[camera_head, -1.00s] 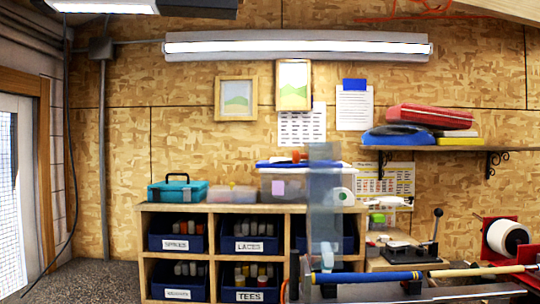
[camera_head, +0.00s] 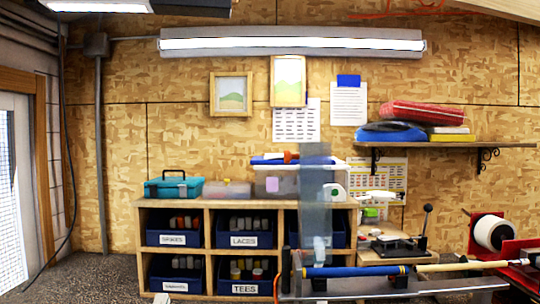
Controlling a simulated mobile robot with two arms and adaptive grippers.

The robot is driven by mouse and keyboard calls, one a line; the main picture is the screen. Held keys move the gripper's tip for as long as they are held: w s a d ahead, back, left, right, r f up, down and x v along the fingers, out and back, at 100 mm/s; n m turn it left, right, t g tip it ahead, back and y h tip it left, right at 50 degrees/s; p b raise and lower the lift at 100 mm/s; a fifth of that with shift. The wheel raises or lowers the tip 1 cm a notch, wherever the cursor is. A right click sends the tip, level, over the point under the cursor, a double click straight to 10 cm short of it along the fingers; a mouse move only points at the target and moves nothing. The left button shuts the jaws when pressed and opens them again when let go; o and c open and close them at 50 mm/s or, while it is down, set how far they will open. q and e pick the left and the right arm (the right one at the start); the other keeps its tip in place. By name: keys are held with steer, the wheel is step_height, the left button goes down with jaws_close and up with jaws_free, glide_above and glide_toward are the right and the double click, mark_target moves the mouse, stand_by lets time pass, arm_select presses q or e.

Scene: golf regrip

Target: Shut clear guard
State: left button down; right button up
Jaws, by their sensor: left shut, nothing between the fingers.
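The clear guard (camera_head: 316,195) is a bluish see-through panel. It stands upright above the left part of the bench fixture, so it is raised. A pale part (camera_head: 319,248) shows at its lower end. Below it a club shaft with a blue grip (camera_head: 355,271) lies level along the fixture. A small pale tip at the bottom edge, left of the fixture, looks like my left gripper (camera_head: 162,298). It is shut and empty, well apart from the guard, and mostly cut off by the frame. My right gripper is not in view.
A wooden cubby (camera_head: 208,244) with labelled blue bins stands behind, left of the guard. A teal toolbox (camera_head: 174,187) and a clear storage box (camera_head: 282,180) sit on it. A red stand with a white roll (camera_head: 491,232) is at right, near a small press (camera_head: 395,244).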

arm_select(q)
steer(key=s+d+r+n+g+h, duration=0.1)
steer(key=d+r+n+g+h, duration=0.3)
steer(key=r+n+h, duration=0.65)
steer(key=s+d+r+n+g+h, duration=0.1)
steer(key=d+r+n+h, duration=0.5)
steer(key=n, duration=0.7)
steer(key=s+d+r+n+g+h, duration=0.1)
steer(key=d+r+n+g+h, duration=0.2)
steer(key=d+r+n+h, duration=0.55)
steer(key=w+a+r+m+y, duration=0.5)
steer(key=a+m+y, duration=0.25)
steer(key=y, duration=0.35)
steer(key=w+d+p, duration=0.6)
steer(key=w+d, duration=0.1)
steer(key=d, duration=0.4)
steer(key=shift+w+g, duration=0.2)
steer(key=shift+g, duration=0.2)
steer(key=shift+f, duration=0.1)
